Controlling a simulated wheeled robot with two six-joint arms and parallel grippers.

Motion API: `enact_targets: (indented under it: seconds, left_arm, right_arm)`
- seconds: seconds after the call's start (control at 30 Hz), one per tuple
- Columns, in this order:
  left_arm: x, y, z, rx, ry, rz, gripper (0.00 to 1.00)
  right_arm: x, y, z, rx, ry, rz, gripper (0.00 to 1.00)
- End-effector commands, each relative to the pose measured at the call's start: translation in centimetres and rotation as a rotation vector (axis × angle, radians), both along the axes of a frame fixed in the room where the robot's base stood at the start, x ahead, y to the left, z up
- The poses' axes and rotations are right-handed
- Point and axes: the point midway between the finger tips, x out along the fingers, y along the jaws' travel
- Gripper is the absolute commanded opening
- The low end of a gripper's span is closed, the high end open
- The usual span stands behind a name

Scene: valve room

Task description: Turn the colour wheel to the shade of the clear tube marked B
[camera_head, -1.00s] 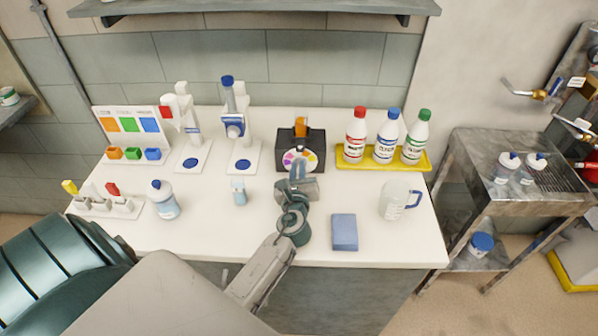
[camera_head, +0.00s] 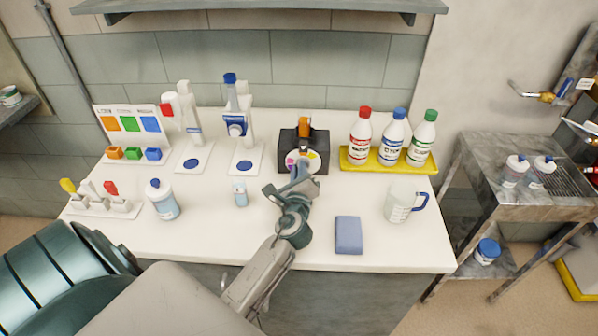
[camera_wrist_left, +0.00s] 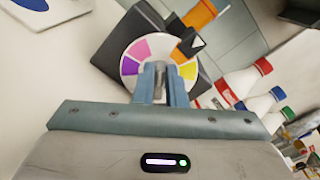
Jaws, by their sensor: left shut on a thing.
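The colour wheel (camera_head: 311,158) is a white disc with coloured wedges on the front of a black box (camera_head: 318,143). In the left wrist view the wheel (camera_wrist_left: 131,66) shows purple, pink, yellow and orange wedges around its rim. An orange piece (camera_head: 304,126) stands at the top of the box, with a black-and-white pointer (camera_wrist_left: 191,43) near the wheel's rim. I cannot read a B mark. My right gripper is out of view.
A yellow tray (camera_head: 350,164) with red-, blue- and green-capped bottles stands right of the box. A blue sponge (camera_head: 348,235) and a jug (camera_head: 402,206) lie nearer. Left are a squeeze bottle (camera_head: 163,200), a small vial (camera_head: 240,194) and two white stands.

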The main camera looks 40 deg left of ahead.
Motion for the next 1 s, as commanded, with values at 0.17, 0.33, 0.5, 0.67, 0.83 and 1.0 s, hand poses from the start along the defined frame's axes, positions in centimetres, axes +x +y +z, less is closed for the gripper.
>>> enact_targets:
  seconds: [0.17, 0.33, 0.5, 0.67, 0.83, 1.0]
  left_arm:
    - [0.0, 0.0, -0.2, -0.001, 0.003, 0.001, 0.00]
    - [0.0, 0.0, -0.2, 0.000, 0.004, 0.001, 0.28]
    - [0.0, 0.0, -0.1, 0.000, 0.002, 0.001, 0.33]
    - [-0.2, -0.1, -0.1, 0.000, 0.002, 0.000, 0.33]
    - [-1.8, -1.1, -0.3, -0.003, 0.001, 0.000, 0.33]
    - [-4.8, -2.9, -0.5, -0.004, 0.003, 0.001, 0.33]
  right_arm:
    - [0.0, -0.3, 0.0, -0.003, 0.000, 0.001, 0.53]
    - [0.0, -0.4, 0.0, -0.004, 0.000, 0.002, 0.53]
    - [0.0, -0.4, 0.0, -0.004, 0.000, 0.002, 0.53]
    - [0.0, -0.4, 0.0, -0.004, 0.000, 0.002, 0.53]
    - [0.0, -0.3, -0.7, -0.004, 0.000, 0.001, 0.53]
    - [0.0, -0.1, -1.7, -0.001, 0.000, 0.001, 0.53]
